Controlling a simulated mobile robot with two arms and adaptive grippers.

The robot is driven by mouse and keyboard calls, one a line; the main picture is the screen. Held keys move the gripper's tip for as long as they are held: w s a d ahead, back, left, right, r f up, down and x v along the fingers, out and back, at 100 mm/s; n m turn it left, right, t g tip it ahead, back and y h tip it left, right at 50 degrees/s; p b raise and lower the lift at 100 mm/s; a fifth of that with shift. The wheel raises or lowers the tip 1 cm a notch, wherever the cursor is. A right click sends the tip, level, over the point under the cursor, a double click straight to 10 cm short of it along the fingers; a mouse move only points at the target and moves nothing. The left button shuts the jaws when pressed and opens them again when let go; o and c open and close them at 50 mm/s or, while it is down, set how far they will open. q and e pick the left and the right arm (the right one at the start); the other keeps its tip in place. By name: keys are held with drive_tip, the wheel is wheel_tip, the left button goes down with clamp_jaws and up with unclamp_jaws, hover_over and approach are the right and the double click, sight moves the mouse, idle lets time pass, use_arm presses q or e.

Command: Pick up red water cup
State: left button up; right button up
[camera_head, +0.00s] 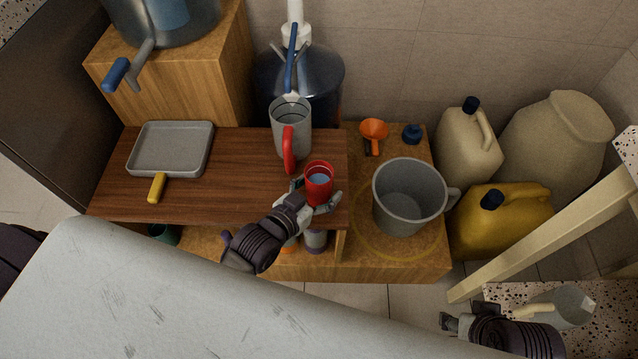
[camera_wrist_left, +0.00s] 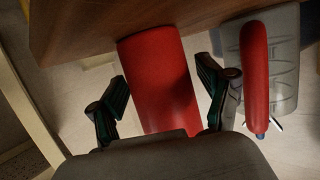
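The red water cup (camera_head: 318,184) stands upright near the front right of the wooden shelf, with bluish water visible inside. It fills the middle of the left wrist view (camera_wrist_left: 160,80). My left gripper (camera_head: 318,199) is at the front of the cup, with one finger on each side. In the left wrist view its fingers (camera_wrist_left: 163,85) are spread, and narrow gaps show between them and the cup. My right gripper (camera_head: 452,322) is low at the right of the head view, away from the cup; its finger opening is unclear.
A grey jug with a red handle (camera_head: 289,145) stands close behind the cup, and beside it in the wrist view (camera_wrist_left: 270,60). A grey pan (camera_head: 171,148) is farther left. A large grey mug (camera_head: 406,199) stands right, on the lower level. Shelf space between pan and jug is clear.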

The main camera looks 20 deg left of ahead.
sight(321, 179)
use_arm(q)
drive_tip(key=c, duration=1)
drive_tip(key=shift+c, duration=0.2)
drive_tip(key=shift+r, duration=0.2)
use_arm(e)
drive_tip(key=shift+r, duration=0.1)
use_arm(q)
drive_tip(key=shift+r+p, duration=0.55)
drive_tip(key=shift+r, duration=0.5)
drive_tip(key=shift+d+r+p, duration=0.2)
drive_tip(key=shift+r+p, duration=0.25)
drive_tip(key=shift+r, duration=0.55)
drive_tip(key=s+d+r+p, duration=0.2)
drive_tip(key=d+r, duration=0.4)
drive_tip(key=d, duration=0.5)
drive_tip(key=shift+s+r+p, duration=0.25)
drive_tip(key=shift+s+p, duration=0.05)
use_arm(e)
drive_tip(key=s+x, duration=0.2)
drive_tip(key=x, duration=1)
drive_tip(key=shift+s+f+g, duration=0.2)
drive_tip(key=shift+f+g, duration=0.2)
drive_tip(key=shift+a, duration=0.15)
drive_tip(key=shift+f, duration=0.15)
